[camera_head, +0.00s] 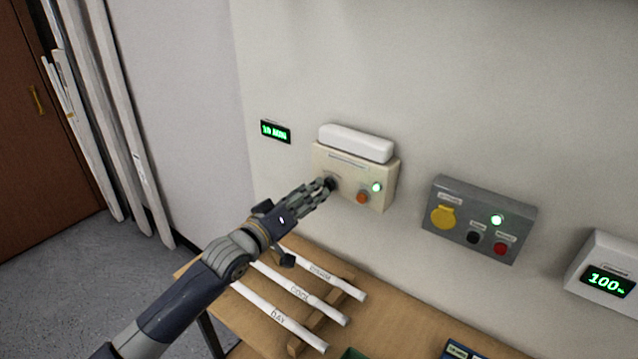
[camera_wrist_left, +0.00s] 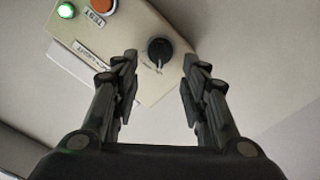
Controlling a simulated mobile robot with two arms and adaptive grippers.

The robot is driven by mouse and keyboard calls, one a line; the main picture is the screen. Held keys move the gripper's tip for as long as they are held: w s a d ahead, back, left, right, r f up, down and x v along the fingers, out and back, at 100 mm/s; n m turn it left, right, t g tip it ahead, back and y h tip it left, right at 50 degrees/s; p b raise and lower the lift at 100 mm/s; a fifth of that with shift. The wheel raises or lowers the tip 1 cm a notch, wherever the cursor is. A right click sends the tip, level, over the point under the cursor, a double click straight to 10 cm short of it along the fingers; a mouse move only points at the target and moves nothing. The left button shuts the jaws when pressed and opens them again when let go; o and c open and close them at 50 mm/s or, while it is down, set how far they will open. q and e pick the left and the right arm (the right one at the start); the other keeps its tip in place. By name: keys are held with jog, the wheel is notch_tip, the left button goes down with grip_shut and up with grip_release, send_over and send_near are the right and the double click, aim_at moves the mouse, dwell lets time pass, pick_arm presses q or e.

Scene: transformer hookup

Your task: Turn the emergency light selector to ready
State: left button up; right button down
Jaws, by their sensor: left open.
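The emergency light unit (camera_head: 345,160) is a cream box on the wall with a white lamp on top. Its black selector knob (camera_wrist_left: 160,50) shows in the left wrist view, with a white pointer mark toward its lower edge; the label by it is too small to read. In the head view the knob (camera_head: 330,183) is partly hidden by my fingers. The unit also has a lit green light (camera_head: 376,187) and an orange button (camera_head: 362,197). My left gripper (camera_wrist_left: 160,75) is open, its fingers on either side of the knob's line, not closed on it. My right gripper is not in view.
A grey box (camera_head: 478,218) with a yellow knob and buttons is on the wall to the right. A display reading 100% (camera_head: 607,282) is farther right. A small green display (camera_head: 275,131) is at the left. White labelled tubes (camera_head: 300,291) lie on the wooden table (camera_head: 395,319) below.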

aim_at(327, 186)
pick_arm(q)
jog(key=x, duration=0.4)
jog(key=c, duration=0.9)
